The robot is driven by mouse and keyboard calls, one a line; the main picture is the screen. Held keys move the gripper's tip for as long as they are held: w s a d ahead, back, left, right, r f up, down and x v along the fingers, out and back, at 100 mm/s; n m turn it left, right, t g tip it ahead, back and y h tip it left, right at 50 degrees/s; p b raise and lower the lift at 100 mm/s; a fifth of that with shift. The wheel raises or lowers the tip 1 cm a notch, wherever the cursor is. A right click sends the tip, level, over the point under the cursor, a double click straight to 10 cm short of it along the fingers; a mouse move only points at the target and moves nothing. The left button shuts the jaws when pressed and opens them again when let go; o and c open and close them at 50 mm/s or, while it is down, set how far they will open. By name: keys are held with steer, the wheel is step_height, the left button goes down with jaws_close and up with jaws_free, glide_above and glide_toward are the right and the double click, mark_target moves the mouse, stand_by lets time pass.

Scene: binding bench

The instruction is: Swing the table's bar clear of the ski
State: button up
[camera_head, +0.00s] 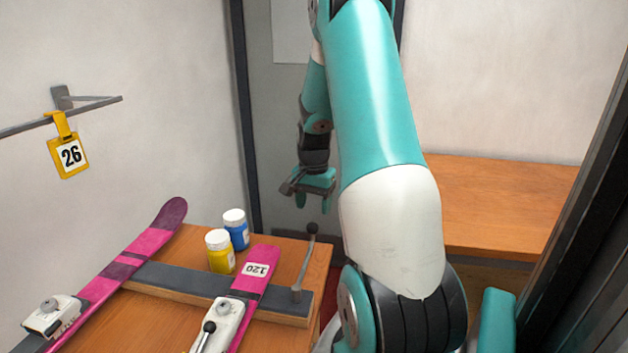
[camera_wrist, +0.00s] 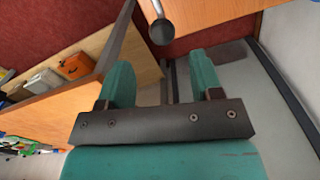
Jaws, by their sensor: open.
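A grey rod (camera_head: 304,264) with a dark round knob rises at a tilt from the right end of the table's beam, beside the pink ski (camera_head: 262,256) labelled 120. A gap shows between rod and ski. A rounded grey end on a short rod, probably this rod's knob, shows at the top of the wrist view (camera_wrist: 162,31). A second pink ski (camera_head: 150,238) with a purple tip lies to the left. My gripper (camera_head: 313,203) is open and empty, pointing down above and behind the table. Its two teal fingers also show in the wrist view (camera_wrist: 161,80), apart from the knob.
A yellow jar (camera_head: 220,256) and a blue jar (camera_head: 239,236) stand behind the beam (camera_head: 190,286) between the skis. A yellow tag 26 (camera_head: 70,157) hangs from a wall rail at left. A wooden bench (camera_head: 500,205) is at back right.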

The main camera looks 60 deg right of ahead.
step_height(320, 180, up, 8)
steer(key=shift+f, duration=0.15)
stand_by(0.6)
steer(key=w+a+r+n+t+y, duration=0.15)
steer(key=a+n, duration=0.45)
steer(key=a, duration=0.7)
steer(key=w+a+r+n, duration=0.1)
steer(key=a+r+n, duration=0.35)
steer(key=a, duration=0.95)
steer(key=s+a+n+g+y, duration=0.1)
steer(key=s+a+n+y, duration=0.1)
steer(key=s+a+n, duration=1.1)
steer(key=s+a, duration=0.1)
steer(key=a, duration=0.3)
steer(key=shift+s+a+y, duration=0.15)
steer(key=shift+y, duration=0.2)
steer(key=shift+g, duration=0.25)
